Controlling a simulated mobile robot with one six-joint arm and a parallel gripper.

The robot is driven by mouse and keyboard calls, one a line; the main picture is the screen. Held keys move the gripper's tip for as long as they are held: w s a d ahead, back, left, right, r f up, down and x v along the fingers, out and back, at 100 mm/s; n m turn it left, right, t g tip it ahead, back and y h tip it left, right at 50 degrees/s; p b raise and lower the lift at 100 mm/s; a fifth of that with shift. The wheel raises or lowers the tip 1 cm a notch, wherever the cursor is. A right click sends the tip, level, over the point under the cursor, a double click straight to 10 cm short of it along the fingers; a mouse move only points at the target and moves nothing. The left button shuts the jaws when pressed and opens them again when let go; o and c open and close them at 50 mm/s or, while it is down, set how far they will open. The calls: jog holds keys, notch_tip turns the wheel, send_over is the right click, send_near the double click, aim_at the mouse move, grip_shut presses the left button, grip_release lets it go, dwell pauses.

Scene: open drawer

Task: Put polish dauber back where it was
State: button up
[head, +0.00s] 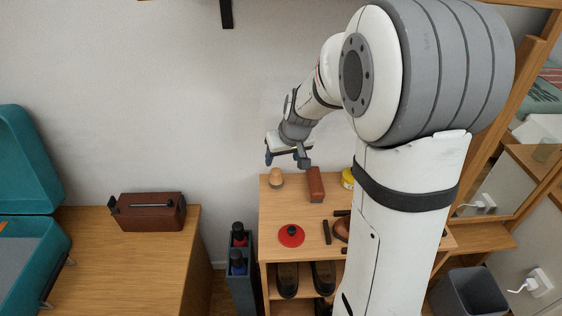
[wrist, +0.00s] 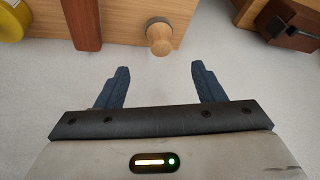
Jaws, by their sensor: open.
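The polish dauber (head: 276,178), a small wooden knob with a dark round base, appears to stand at the back left of the wooden stand's top (head: 268,215) in the head view. In the wrist view the dauber (wrist: 159,40) shows beyond the fingertips, roughly centred between them, with its rounded handle end towards my gripper. My gripper (head: 286,160) is open and empty, above and close to the dauber in the head view. In the wrist view a gap shows between the dauber and my gripper's fingertips (wrist: 160,70).
A reddish-brown block (head: 316,184) lies right of the dauber, with a yellow tin (head: 348,178) beyond it. A red disc with a black knob (head: 291,236) and dark pieces lie nearer the front. A wall is behind. A brown box (head: 152,213) sits on the left cabinet.

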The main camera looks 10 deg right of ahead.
jog(key=s+r+g, duration=0.1)
jog(key=s+r, duration=0.1)
jog(key=s, duration=1)
jog(key=s+r+m+g+h, duration=0.1)
jog(key=s+g, duration=0.1)
jog(key=s, duration=1)
jog(key=shift+a+r, duration=0.35)
jog(key=shift+a, duration=0.1)
